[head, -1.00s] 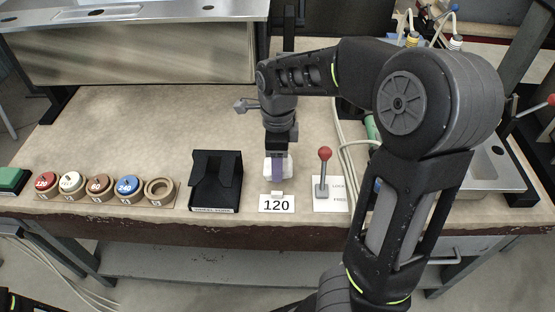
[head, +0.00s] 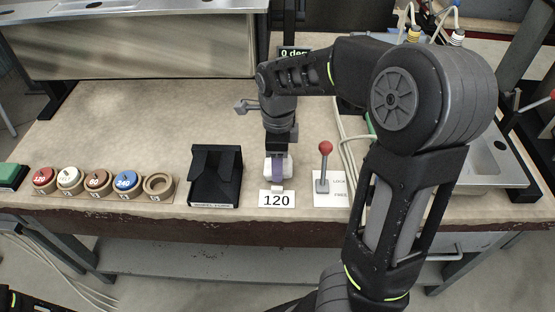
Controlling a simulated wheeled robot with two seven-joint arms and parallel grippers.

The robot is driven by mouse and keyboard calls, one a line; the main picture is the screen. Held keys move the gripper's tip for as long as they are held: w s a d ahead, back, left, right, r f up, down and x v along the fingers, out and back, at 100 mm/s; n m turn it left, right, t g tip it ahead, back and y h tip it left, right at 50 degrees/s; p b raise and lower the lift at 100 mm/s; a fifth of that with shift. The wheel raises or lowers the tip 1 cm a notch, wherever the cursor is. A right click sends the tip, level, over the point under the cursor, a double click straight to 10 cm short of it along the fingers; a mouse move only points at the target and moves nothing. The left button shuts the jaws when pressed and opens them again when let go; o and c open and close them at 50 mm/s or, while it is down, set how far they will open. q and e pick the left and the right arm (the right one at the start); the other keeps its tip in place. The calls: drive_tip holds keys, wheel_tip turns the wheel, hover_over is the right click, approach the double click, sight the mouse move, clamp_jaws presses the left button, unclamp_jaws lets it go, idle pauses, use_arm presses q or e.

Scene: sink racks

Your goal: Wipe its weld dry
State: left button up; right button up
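My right gripper (head: 279,155) points down at the front middle of the bench. The arm hides much of this spot, so I cannot tell whether the fingers are closed on the purple piece. I cannot make out a weld or a separate wiping cloth. My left gripper is out of view; only a bit of dark arm shows at the bottom left.
Several numbered round pucks (head: 97,180) sit in a row at the left, beside an empty ring holder (head: 158,185). A black box (head: 215,177) stands left of the gripper. A red-knobbed lever (head: 325,165) on a LOCK/FREE plate stands right. A "0 deg" sign (head: 294,52) shows behind.

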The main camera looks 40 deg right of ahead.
drive_tip(key=shift+f, duration=0.25)
drive_tip(key=o, duration=1.6)
drive_tip(key=shift+c, duration=0.2)
drive_tip(key=shift+r, duration=0.1)
drive_tip(key=shift+r+p, duration=0.9)
drive_tip(key=shift+r, duration=2.95)
drive_tip(key=shift+r, duration=0.1)
